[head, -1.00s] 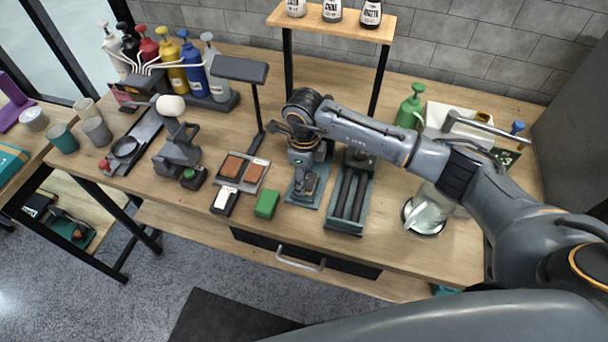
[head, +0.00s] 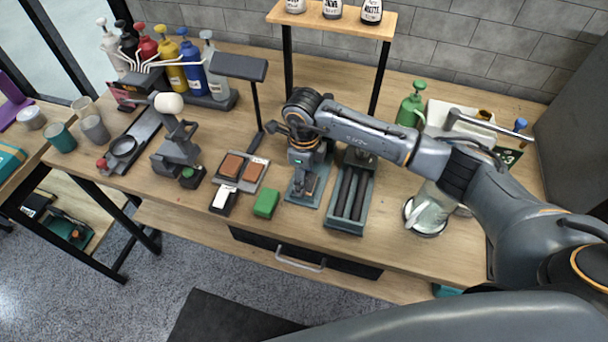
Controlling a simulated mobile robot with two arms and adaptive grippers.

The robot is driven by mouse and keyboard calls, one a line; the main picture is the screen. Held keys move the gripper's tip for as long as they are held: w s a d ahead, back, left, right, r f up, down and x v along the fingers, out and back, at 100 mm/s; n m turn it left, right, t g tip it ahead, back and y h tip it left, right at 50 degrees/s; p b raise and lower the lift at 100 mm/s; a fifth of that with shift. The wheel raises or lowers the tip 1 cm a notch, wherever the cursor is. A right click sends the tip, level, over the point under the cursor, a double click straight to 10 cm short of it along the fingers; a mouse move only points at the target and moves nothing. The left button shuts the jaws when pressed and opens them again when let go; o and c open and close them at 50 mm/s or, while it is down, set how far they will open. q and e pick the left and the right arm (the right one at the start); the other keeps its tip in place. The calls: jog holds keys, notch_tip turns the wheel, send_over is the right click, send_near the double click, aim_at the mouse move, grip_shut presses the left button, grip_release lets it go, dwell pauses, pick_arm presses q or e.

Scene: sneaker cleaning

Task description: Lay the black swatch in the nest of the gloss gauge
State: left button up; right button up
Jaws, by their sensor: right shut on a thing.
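My right gripper (head: 301,190) points down over a small grey-teal base plate (head: 316,196) at the middle of the bench. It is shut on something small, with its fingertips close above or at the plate. The held piece is mostly hidden by the fingers, and I cannot make out its colour or whether it touches the plate. No black swatch shows clearly apart from the gripper. The plate may belong to the gloss gauge, but the hand covers most of it and I see no clear nest. My left gripper is not in view.
Just right of the hand stands a tray with dark rollers (head: 348,195). To the left are a green block (head: 265,204), a black-and-white block (head: 223,200) and a tray (head: 221,177) with two brown pads. A lamp (head: 239,67) and a shelf (head: 330,18) rise behind.

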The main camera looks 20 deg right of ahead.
jog(key=shift+f+b, duration=0.35)
jog(key=shift+f, duration=0.15)
jog(key=o, duration=1)
notch_tip(320, 180, up, 12)
jog(key=shift+r, duration=0.1)
